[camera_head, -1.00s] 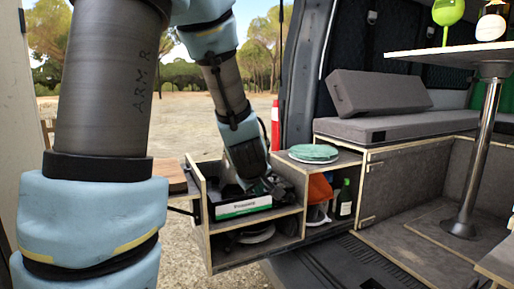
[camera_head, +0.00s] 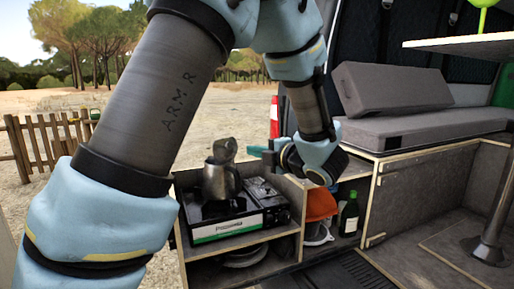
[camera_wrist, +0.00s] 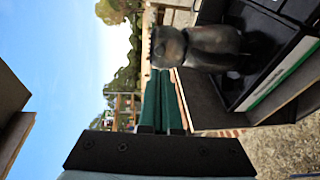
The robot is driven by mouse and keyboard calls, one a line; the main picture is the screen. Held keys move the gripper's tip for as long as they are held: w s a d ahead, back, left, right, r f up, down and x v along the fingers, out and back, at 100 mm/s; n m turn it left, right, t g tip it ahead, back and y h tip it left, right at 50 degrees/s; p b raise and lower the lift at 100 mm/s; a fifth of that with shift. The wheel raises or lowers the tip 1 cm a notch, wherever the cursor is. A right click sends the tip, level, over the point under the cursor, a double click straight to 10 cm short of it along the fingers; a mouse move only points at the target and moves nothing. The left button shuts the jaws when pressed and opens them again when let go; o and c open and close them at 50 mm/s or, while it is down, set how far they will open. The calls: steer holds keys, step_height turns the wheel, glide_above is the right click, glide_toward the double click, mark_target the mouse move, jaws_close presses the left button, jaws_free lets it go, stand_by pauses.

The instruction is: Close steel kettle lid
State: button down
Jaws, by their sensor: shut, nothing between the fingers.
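The steel kettle (camera_head: 221,182) stands upright on the stove in the head view. Its lid (camera_head: 225,149) is raised, standing up above the kettle's top. In the wrist view, which is turned sideways, the kettle body (camera_wrist: 212,47) is at upper centre and the raised lid (camera_wrist: 168,47) is on its left. My gripper (camera_head: 256,151) is just right of the lid in the head view. In the wrist view its green fingers (camera_wrist: 161,74) are shut together and empty, with the tips close to the lid. I cannot tell whether they touch it.
The kettle sits on a black camping stove (camera_head: 228,228) in a wooden pull-out unit with side panels (camera_head: 290,190). A green bottle (camera_head: 349,213) and an orange item (camera_head: 320,204) are in the compartment to the right. A grey bench (camera_head: 425,130) is further right. Open air surrounds the kettle top.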

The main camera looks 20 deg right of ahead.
mark_target(226, 145)
steer(key=p+x, duration=0.3)
steer(key=x, duration=0.6)
steer(key=shift+r+p, duration=0.1)
steer(key=shift+p, duration=0.2)
steer(key=shift+w+a+f, duration=0.15)
steer(key=shift+w+f, duration=0.05)
steer(key=shift+w, duration=0.15)
steer(key=shift+w+r, duration=0.1)
